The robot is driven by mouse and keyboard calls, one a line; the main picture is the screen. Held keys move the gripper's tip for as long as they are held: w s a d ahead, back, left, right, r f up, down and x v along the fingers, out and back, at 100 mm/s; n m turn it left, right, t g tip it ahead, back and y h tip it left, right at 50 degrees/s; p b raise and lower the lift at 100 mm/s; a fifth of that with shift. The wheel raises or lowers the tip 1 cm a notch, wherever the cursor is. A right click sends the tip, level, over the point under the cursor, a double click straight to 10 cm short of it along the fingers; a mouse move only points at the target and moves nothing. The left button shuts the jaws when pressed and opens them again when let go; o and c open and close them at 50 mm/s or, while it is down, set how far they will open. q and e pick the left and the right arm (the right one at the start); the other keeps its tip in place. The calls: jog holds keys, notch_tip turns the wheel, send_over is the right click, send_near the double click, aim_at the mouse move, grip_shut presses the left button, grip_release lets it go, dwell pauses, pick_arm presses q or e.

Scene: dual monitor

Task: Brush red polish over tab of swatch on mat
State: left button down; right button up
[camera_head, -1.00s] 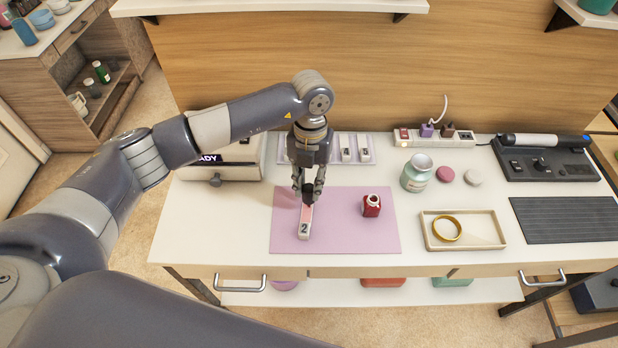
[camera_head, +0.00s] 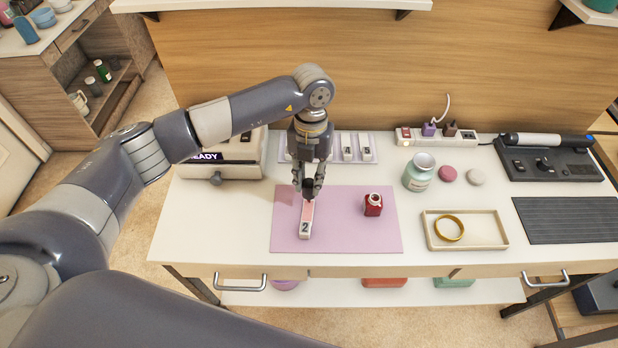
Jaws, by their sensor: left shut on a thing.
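The swatch (camera_head: 305,230), a pale piece marked 2 with a pinkish-red tab (camera_head: 308,210), lies on the pink mat (camera_head: 345,228). My left gripper (camera_head: 308,186) points down over the swatch's far end and is shut on a dark brush cap (camera_head: 308,194). The bristles are too small to make out, so I cannot tell whether they touch the tab. The red polish bottle (camera_head: 373,205) stands open on the mat to the right, its pale neck showing. My right gripper is not in view.
A tray of swatches (camera_head: 366,139) lies behind the mat. A white box (camera_head: 232,168) stands at left. A green jar (camera_head: 419,173), a tray with a gold ring (camera_head: 487,240) and a dark mat (camera_head: 570,220) are at right. The mat's front is clear.

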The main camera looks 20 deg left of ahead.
pick_arm(q)
jog(key=shift+r, duration=0.15)
jog(key=shift+r+p, duration=2)
jog(key=shift+r, duration=0.95)
